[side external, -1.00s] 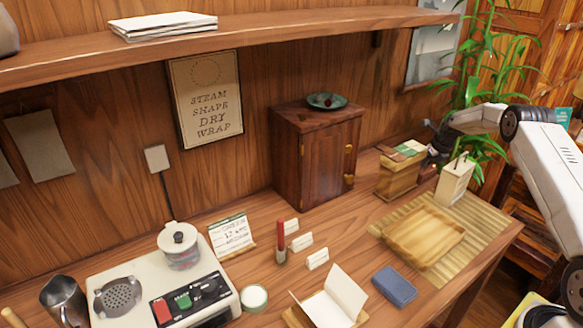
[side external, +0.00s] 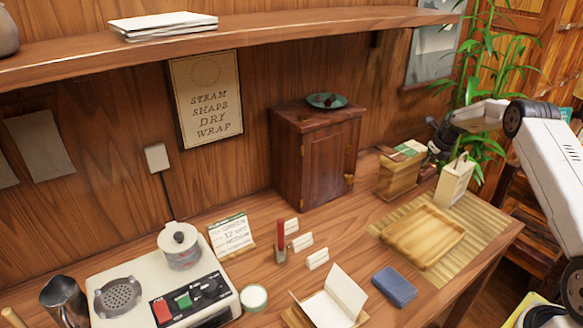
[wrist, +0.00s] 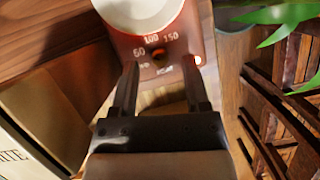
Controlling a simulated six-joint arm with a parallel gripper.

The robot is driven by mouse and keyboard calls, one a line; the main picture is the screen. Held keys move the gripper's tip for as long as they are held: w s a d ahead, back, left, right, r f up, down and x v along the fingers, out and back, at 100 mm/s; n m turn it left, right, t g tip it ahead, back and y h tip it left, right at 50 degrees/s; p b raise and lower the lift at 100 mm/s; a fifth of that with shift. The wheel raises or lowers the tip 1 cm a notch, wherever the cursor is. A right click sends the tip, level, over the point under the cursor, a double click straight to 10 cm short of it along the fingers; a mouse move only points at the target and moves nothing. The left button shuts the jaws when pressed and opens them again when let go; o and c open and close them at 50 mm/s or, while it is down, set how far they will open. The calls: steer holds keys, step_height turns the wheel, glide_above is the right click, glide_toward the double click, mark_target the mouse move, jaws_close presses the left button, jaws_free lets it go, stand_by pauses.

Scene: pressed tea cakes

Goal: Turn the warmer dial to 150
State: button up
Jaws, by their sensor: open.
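In the wrist view, the warmer (wrist: 180,20) has a red front panel with a white bowl (wrist: 140,10) above it. The panel carries marks including 50, 100 and 150. Its small dark-orange dial (wrist: 158,54) sits below the 100 mark; I cannot tell which mark it points to. My gripper (wrist: 160,68) is open, with one finger on each side of the dial's lower area; contact is not clear. In the side external view, my gripper (side external: 438,142) is small and dark behind the wooden box, and the warmer is hard to make out.
A glowing light (wrist: 198,61) is right of the dial. In the side view, a wooden box (side external: 398,178), a pale carton (side external: 456,180) and a wooden tray (side external: 422,237) stand near my arm. A plant (side external: 490,70) rises behind. A dark cabinet (side external: 315,160) stands left.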

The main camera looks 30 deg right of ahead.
steer(key=v, duration=0.6)
steer(key=shift+r, duration=0.35)
steer(key=shift+s, duration=0.1)
steer(key=shift+d+n+y, duration=0.25)
steer(key=shift+n+y, duration=0.05)
steer(key=shift+n, duration=0.6)
steer(key=shift+d+n+y, duration=0.25)
steer(key=shift+n+y, duration=0.05)
steer(key=shift+n, duration=0.6)
steer(key=shift+f, duration=0.1)
steer(key=shift+x, duration=3.8)
steer(key=shift+c, duration=0.3)
jaws_close()
